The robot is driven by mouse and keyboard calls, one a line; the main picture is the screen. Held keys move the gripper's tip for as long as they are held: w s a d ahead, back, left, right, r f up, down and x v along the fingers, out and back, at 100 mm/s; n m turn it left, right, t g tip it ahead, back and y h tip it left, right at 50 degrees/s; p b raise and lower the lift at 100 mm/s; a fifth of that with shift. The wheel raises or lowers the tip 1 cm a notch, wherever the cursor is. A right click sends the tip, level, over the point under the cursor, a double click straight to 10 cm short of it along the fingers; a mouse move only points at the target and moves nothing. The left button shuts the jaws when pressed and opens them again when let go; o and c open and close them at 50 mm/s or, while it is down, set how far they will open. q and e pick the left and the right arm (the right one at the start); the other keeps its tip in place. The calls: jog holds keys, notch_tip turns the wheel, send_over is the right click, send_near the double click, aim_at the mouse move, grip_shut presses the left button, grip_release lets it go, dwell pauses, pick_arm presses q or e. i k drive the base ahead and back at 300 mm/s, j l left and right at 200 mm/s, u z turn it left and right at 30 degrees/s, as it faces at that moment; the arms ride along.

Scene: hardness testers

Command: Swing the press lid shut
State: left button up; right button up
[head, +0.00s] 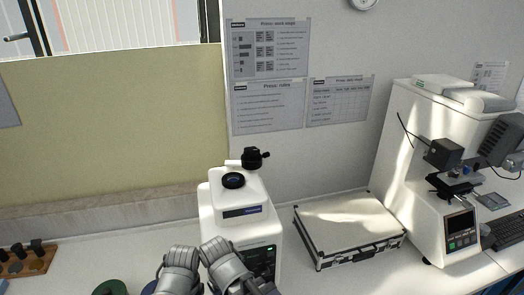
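The white press (236,215) stands on the bench in the middle of the head view, with a dark display strip and a control panel on its front. A round black-rimmed opening (233,181) shows on its top. The press lid (252,158), a black knobbed piece on a light arm, sits behind and to the right of the opening, apart from it. The opening is uncovered. Grey links of my two arms show at the bottom edge, in front of the press, hiding part of its lower front. I see no fingertips of either gripper.
A silver-edged case (348,228) lies right of the press. A white hardness tester (436,165) and a black keyboard (505,230) stand further right. A wooden rack (27,262) and a green round item (110,288) are at left. Posters hang on the wall behind.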

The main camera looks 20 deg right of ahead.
aim_at(247, 163)
jog(key=l+u, duration=0.15)
jog(key=l, duration=0.55)
jog(key=l+u, duration=0.15)
jog(key=l, duration=0.55)
jog(key=k+l+u, duration=0.15)
jog(key=l, duration=0.55)
jog(key=i+j+u, duration=0.2)
jog(key=k+l, duration=0.1)
